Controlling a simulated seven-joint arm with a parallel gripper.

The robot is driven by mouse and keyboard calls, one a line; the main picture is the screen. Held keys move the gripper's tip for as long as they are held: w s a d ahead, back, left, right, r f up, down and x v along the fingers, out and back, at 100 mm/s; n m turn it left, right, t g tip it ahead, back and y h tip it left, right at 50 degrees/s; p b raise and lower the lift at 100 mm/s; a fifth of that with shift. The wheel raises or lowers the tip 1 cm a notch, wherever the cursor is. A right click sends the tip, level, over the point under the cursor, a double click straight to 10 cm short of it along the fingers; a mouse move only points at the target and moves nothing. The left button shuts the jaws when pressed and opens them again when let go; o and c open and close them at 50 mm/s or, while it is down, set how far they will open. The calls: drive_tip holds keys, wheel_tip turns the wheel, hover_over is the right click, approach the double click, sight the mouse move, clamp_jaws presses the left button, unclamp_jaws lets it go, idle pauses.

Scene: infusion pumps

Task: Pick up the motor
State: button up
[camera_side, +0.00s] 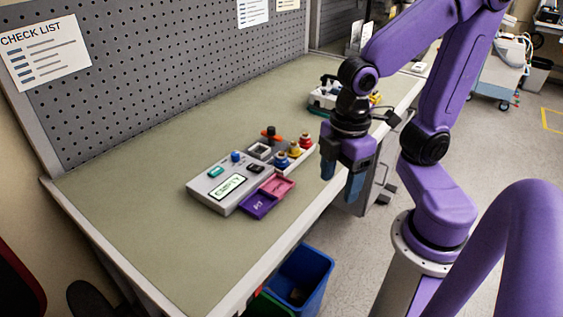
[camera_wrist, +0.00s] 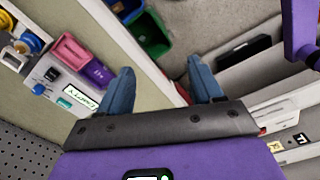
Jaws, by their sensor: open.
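A grey infusion pump (camera_side: 218,196) with a screen reading "EMPTY" lies on the bench; its screen end also shows at the left of the wrist view (camera_wrist: 48,98). I cannot tell for sure which part is the motor. A dark upright piece with an orange base (camera_side: 271,135) stands behind the pump. Blue (camera_side: 281,160), yellow (camera_side: 294,149) and red (camera_side: 305,141) capped round parts sit in a tray beside it. My gripper (camera_side: 341,182) is open and empty, right of these parts near the bench's front edge; its fingers also show in the wrist view (camera_wrist: 160,70).
Pink (camera_side: 277,187) and purple (camera_side: 257,204) pieces lie in front of the pump. Another device (camera_side: 325,98) stands farther back on the bench. A blue bin (camera_side: 302,275) is below the front edge. The bench's left part is clear; a pegboard stands behind.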

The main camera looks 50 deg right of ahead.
drive_tip(key=w+r+n, duration=0.1)
drive_tip(key=w, duration=0.7)
wheel_tip(320, 180, up, 2)
drive_tip(key=n, duration=0.4)
hover_over(282, 152)
drive_tip(key=f, duration=1.1)
drive_tip(key=shift+s+a+f, duration=0.1)
drive_tip(key=shift+s+a, duration=0.05)
drive_tip(key=shift+s, duration=0.25)
drive_tip(key=shift+w+f, duration=0.2)
drive_tip(key=shift+f, duration=1.2)
drive_tip(key=shift+w+f, duration=0.2)
drive_tip(key=shift+f, duration=1.2)
drive_tip(key=c, duration=1)
